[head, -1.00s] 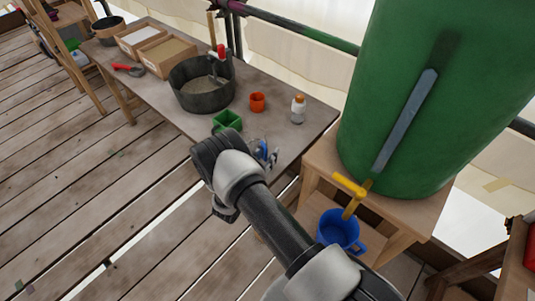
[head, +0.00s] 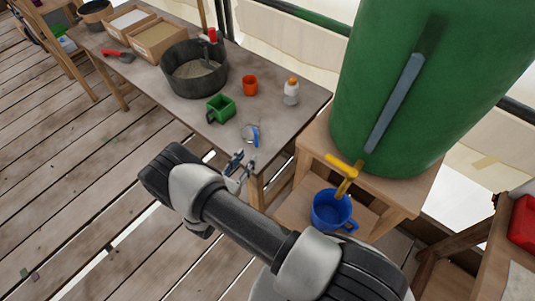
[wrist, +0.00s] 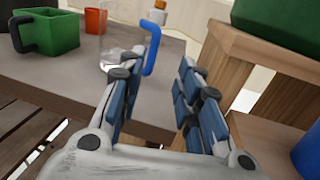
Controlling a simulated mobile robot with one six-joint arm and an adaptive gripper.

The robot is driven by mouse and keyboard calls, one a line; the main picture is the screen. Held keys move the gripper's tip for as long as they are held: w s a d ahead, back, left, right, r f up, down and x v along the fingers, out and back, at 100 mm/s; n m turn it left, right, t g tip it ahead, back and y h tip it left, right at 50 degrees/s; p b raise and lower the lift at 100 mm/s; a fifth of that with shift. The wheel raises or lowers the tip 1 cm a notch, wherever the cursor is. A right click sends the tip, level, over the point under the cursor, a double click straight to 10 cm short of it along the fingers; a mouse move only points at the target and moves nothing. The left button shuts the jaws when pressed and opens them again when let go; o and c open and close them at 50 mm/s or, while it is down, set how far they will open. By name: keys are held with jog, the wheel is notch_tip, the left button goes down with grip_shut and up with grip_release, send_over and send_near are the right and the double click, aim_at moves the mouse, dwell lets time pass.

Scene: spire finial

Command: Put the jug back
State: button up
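A small clear jug with a blue handle (head: 251,134) stands at the near corner of the grey table (head: 285,125). In the wrist view the clear jug (wrist: 112,58) is ahead of the left finger, with its blue handle towards the right. My gripper (head: 242,166) is just off the table's near edge, apart from the jug. In the wrist view my gripper (wrist: 158,85) is open, with nothing between its fingers. A larger blue jug (head: 332,212) stands on the low shelf under the yellow tap (head: 343,170).
A green square cup (head: 221,108), an orange cup (head: 250,85), a white bottle with an orange cap (head: 291,91) and a dark round tub (head: 193,70) stand on the table. A big green barrel (head: 420,90) stands on a wooden stand (head: 395,195) at right.

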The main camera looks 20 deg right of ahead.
jog(key=s+d+r+m+g, duration=0.3)
jog(key=d+r+m+g, duration=0.15)
jog(key=r, duration=0.35)
jog(key=s+d+r+m+g, duration=0.25)
jog(key=r+m+g, duration=0.2)
jog(key=r, duration=0.35)
jog(key=s+d+r+m+g, duration=0.2)
jog(key=d+r+m+g, duration=0.15)
jog(key=r+m, duration=0.35)
jog(key=s+a+r+m+t+y, duration=0.2)
jog(key=s+r+m+y, duration=0.3)
jog(key=s, duration=0.4)
jog(key=s+a+r+m+t+y, duration=0.2)
jog(key=s+r+m+y, duration=0.3)
jog(key=s+r+y, duration=0.3)
jog(key=shift+s+a+r+m+t, duration=0.3)
jog(key=shift+s+m+t, duration=0.1)
jog(key=shift+s, duration=0.65)
